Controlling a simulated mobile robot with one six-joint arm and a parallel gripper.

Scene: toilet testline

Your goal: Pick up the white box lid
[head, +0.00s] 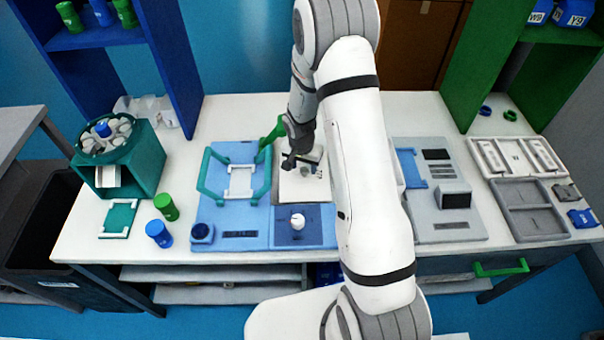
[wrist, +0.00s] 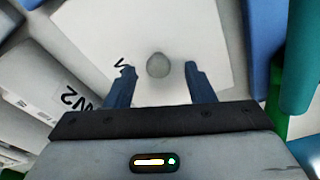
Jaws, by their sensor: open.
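The white box lid (wrist: 205,35) is a flat white plate with a round grey knob (wrist: 158,65) near its middle, in the wrist view. In the head view a white square surface (head: 292,190) lies on the blue station below my gripper (head: 303,170), partly hidden by my arm. My gripper (wrist: 158,70) is open in the wrist view. Its two dark blue fingers stand on either side of the knob, with visible gaps. Nothing is held. I cannot tell the height of the fingertips above the lid.
A teal-handled frame (head: 238,180) stands just left of the white surface. A white knob (head: 297,221) sits on the dark blue panel in front. A green carousel box (head: 120,160) is at the left. A grey device (head: 440,190) stands to the right. White parts marked W2 (wrist: 60,95) lie beside the lid.

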